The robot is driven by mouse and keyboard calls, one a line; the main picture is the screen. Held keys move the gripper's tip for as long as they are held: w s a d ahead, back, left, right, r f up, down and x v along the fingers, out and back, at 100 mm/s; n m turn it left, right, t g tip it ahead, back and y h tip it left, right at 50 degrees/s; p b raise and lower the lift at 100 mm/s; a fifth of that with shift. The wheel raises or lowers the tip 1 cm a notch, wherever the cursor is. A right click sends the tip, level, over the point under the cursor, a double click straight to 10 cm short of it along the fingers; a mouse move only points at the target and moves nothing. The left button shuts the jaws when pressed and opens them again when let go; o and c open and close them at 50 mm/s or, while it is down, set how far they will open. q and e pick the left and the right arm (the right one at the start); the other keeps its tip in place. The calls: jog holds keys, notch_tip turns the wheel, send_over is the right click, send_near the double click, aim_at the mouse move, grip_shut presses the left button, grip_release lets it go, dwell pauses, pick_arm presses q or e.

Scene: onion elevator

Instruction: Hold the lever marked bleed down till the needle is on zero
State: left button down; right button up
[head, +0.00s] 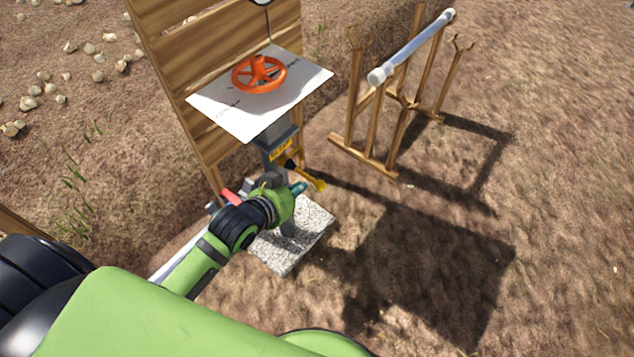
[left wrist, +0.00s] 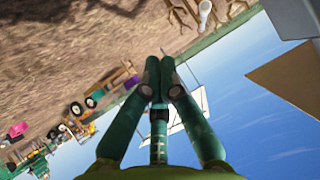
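A yellow lever (head: 316,183) sticks out to the right from the grey post (head: 277,140) under a white plate (head: 225,107). A red-ended lever (head: 231,197) shows on the left, partly behind my arm. No bleed marking can be read on either. My left gripper (head: 299,188) is low at the post, its teal tips beside the yellow lever; I cannot tell if they touch it. In the left wrist view the fingers (left wrist: 161,62) are together with nothing seen between them. A round gauge (head: 260,1) is cut off at the top edge; its needle is not readable.
An orange handwheel (head: 259,74) sits on the white plate before a wooden board (head: 190,62). The post stands on a pale stone block (head: 283,258). A wooden rack (head: 374,158) with a white pipe (head: 415,46) stands at the right. Ground at the lower right is clear.

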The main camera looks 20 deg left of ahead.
pick_arm(q)
jog(key=b, duration=0.1)
send_over(317, 182)
jog(key=s, duration=0.4)
notch_tip(317, 182, down, 5)
jog(key=f, duration=0.1)
jog(key=w+f, duration=0.1)
jog(key=f+b, duration=0.1)
jog(key=shift+w+d+f, duration=0.2)
jog(key=shift+w+d, duration=0.2)
jog(key=shift+w+f, duration=0.15)
jog(key=shift+f, duration=0.35)
jog(key=shift+f, duration=0.1)
